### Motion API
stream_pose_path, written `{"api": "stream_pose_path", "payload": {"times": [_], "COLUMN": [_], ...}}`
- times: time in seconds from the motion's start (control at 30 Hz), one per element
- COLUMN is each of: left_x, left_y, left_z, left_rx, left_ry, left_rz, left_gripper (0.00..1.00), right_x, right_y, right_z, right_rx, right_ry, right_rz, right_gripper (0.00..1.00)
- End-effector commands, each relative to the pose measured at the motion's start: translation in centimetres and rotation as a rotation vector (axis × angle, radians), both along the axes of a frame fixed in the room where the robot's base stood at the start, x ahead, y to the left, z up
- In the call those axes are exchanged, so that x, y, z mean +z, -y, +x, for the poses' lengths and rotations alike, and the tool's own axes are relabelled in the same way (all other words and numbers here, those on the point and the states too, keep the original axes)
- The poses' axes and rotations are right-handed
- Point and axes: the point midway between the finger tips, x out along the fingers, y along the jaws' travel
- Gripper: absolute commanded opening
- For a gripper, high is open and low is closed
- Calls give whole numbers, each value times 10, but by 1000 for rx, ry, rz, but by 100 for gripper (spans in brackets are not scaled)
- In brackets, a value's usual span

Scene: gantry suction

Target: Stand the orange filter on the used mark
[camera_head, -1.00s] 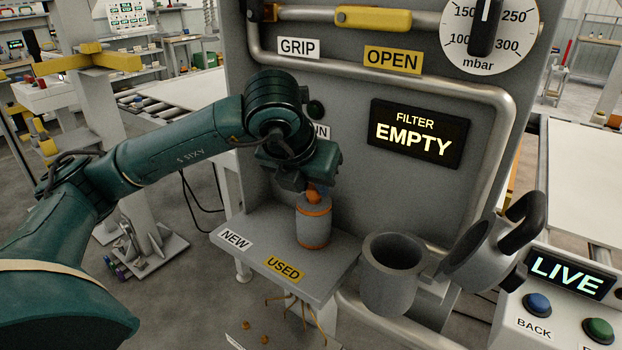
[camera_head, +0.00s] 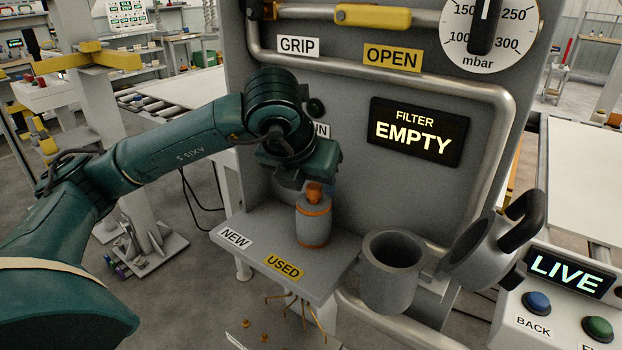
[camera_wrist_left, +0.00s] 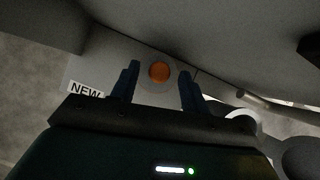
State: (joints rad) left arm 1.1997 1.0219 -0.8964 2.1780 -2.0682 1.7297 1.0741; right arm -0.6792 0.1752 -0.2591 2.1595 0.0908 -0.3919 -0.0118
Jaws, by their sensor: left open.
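The orange filter is a grey cylinder with orange bands and an orange top knob (camera_head: 313,224). It stands upright on the grey shelf, behind the yellow USED label (camera_head: 283,267), which marks the used place. In the left wrist view its orange knob (camera_wrist_left: 159,72) shows between my two fingers. My left gripper (camera_wrist_left: 160,85) is open. In the head view the same gripper (camera_head: 308,186) is just above the filter, its fingers partly hidden by the wrist. My right gripper is not in view.
The white NEW label (camera_head: 235,238) is on the shelf's left front edge. An empty grey cup-shaped housing (camera_head: 390,272) stands right of the shelf, with its tilted, handled lid (camera_head: 490,245) beside it. The panel wall rises close behind. The display (camera_head: 418,133) reads FILTER EMPTY.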

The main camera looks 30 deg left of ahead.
Motion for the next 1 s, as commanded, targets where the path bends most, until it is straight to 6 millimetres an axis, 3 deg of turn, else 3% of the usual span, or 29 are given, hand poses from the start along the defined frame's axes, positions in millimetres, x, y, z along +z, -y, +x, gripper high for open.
{"api": "stream_pose_path", "payload": {"times": [0.5,0.7,1.0], "left_x": [89,100,101], "left_y": [7,8,8], "left_z": [-54,-63,-64], "left_rx": [-3,-1,-1], "left_ry": [6,2,1], "left_rz": [0,0,1], "left_gripper": [45,45,45], "right_x": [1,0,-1], "right_y": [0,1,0], "right_z": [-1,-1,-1], "right_rx": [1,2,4], "right_ry": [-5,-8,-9], "right_rz": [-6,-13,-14], "right_gripper": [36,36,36]}}
